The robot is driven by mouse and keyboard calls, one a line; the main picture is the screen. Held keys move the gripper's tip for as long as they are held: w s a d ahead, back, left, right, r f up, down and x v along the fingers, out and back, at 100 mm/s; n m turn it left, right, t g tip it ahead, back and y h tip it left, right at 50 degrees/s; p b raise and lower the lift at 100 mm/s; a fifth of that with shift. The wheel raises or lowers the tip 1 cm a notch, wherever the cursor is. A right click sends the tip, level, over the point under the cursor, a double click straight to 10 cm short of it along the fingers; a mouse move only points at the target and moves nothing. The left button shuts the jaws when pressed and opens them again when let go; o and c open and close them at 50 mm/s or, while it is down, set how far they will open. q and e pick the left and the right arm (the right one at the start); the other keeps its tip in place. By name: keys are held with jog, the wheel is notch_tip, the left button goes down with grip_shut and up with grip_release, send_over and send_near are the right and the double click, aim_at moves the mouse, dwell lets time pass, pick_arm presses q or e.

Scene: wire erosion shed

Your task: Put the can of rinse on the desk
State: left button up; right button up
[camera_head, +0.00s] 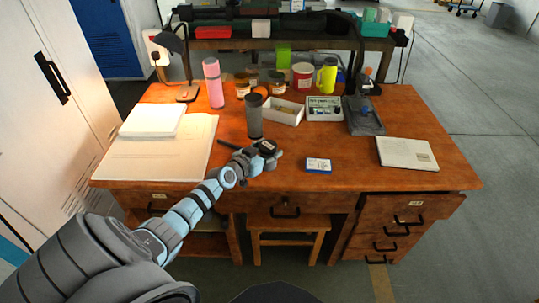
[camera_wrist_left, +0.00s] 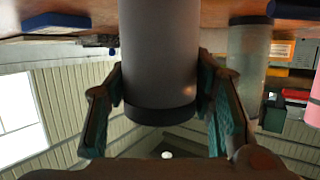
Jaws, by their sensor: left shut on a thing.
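The can of rinse is a grey cylinder with a dark end (camera_wrist_left: 160,50), large between the fingers in the left wrist view. In the head view only its dark top (camera_head: 266,146) shows at my gripper. My left gripper (camera_head: 263,152) is shut on the can, over the front middle of the desk; its fingers flank the can in the wrist view (camera_wrist_left: 160,78). The can's lower end is out of sight, so I cannot tell whether it touches the desk. The wooden desk (camera_head: 270,178) spans the head view. My right gripper is not in view.
A dark grey tumbler (camera_head: 254,117) stands just behind the gripper. A small blue-and-white box (camera_head: 318,165) lies to the right, papers (camera_head: 160,160) to the left. A white tray (camera_head: 283,112), pink bottle (camera_head: 214,85) and several jars stand behind. The front right desktop has bare room.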

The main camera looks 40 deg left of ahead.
pick_arm(q)
jog(key=shift+s+a+r, duration=0.2)
jog(key=shift+s, duration=0.1)
jog(key=shift+s+a+f, duration=0.1)
jog(key=shift+f, duration=0.05)
jog(key=o, duration=1.1)
jog(key=shift+a+f, duration=0.1)
jog(key=shift+f, duration=0.05)
jog(key=o, duration=0.4)
jog(key=shift+w, duration=0.3)
jog(key=shift+d, duration=0.2)
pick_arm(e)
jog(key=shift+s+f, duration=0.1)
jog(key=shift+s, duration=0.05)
pick_arm(q)
jog(key=shift+s, duration=0.1)
